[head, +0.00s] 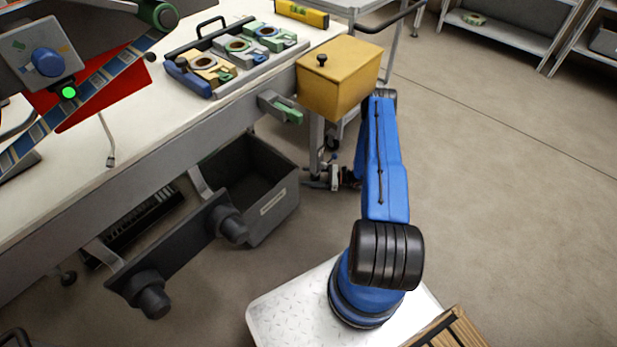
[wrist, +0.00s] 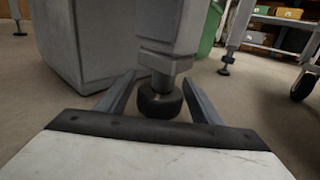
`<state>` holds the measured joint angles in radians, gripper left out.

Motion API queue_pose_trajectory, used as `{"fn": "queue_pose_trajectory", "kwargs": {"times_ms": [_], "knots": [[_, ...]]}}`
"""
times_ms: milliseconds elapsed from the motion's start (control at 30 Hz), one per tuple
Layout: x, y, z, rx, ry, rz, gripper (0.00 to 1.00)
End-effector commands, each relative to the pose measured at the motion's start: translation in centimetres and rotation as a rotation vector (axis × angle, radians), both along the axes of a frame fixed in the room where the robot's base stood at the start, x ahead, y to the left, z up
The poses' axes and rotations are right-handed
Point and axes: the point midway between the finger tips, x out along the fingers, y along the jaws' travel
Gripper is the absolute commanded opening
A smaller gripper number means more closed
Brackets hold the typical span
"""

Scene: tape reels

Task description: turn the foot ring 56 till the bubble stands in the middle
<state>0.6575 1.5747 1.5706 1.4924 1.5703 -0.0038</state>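The levelling foot with a dark round ring (wrist: 160,100) stands under a grey leg (wrist: 165,25), in the middle of the wrist view. No number is readable on it. My gripper (wrist: 159,80) is open low over the floor, one finger on each side of the foot, with narrow gaps seeming to show. In the head view my gripper (head: 322,181) is by the leg's bottom end, small and partly hidden by my blue arm. A yellow spirit level (head: 302,14) lies at the far end of the bench top. Its bubble is too small to read.
A yellow box (head: 338,78) with a black knob sticks out above the leg. A dark open bin (head: 262,185) stands on the floor left of my arm. A trolley with a caster (wrist: 304,86) is at the right. The floor to the right is clear.

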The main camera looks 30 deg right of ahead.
Motion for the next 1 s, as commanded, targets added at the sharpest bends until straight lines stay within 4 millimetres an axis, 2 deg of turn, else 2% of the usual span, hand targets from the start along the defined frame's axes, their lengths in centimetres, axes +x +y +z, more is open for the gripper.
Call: {"fn": "queue_pose_trajectory", "kwargs": {"times_ms": [167, 333, 1000], "knots": [[-0.1, -0.2, 0.0, 0.000, 0.000, -0.001, 0.60], [-0.9, -1.5, 0.0, 0.000, 0.000, -0.002, 0.60], [-8.0, -12.3, 0.0, -0.001, -0.001, -0.003, 0.60]]}}
